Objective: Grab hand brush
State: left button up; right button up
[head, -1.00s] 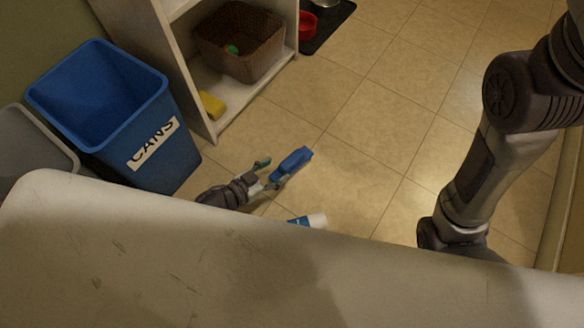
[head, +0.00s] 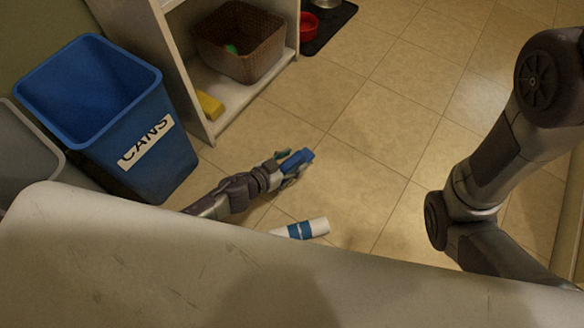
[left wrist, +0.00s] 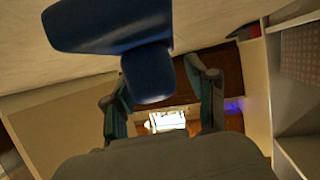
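The blue hand brush (head: 298,156) is over the tiled floor in the head view, at the end of my left arm. My left gripper (head: 288,170) is at the brush, its fingers spread beside it. In the left wrist view the brush (left wrist: 105,25) fills the upper left, and its rounded end reaches down toward the gap between the fingertips (left wrist: 160,85). The fingers are apart, with visible space on the right side of the brush; whether the left finger touches it I cannot tell. My right arm shows at the right, but its gripper is out of view.
A white and blue cylinder (head: 302,229) lies on the floor near the pale surface (head: 120,260) in the foreground. A blue CANS bin (head: 150,165) and a shelf (head: 205,90) with a brown basket (head: 240,45) and yellow item (head: 210,105) stand left. Floor to the right is open.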

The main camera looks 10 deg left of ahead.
pick_arm(q)
grip_shut()
